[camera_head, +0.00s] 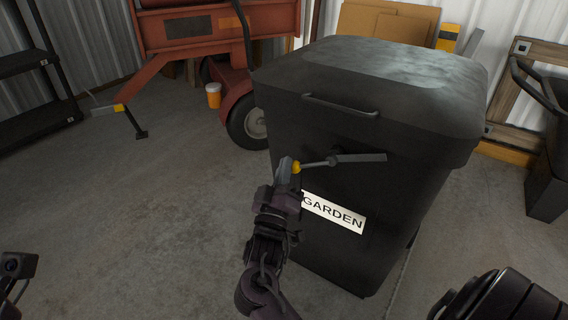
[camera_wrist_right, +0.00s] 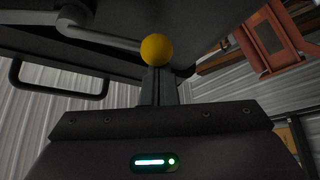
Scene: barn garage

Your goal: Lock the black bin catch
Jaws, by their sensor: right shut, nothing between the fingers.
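The black bin (camera_head: 330,230) stands with its lid (camera_head: 385,75) down and a GARDEN label on its front. The catch (camera_head: 360,158) is on the front below the lid handle; its grey lever lies nearly level, with a flat bar to the right and a yellow ball knob (camera_head: 296,167) at the left end. My right gripper (camera_head: 287,166) is shut and empty, its fingertips at the knob. In the right wrist view the knob (camera_wrist_right: 157,49) shows just beyond the closed fingertips (camera_wrist_right: 157,75); whether they touch is unclear. My left gripper is not visible.
A red wheeled machine (camera_head: 215,30) stands behind left, with an orange-and-white container (camera_head: 213,95) near its wheel. Black shelving (camera_head: 35,100) is at far left. A dark container (camera_head: 548,150) stands at the right. The concrete floor left of the bin is clear.

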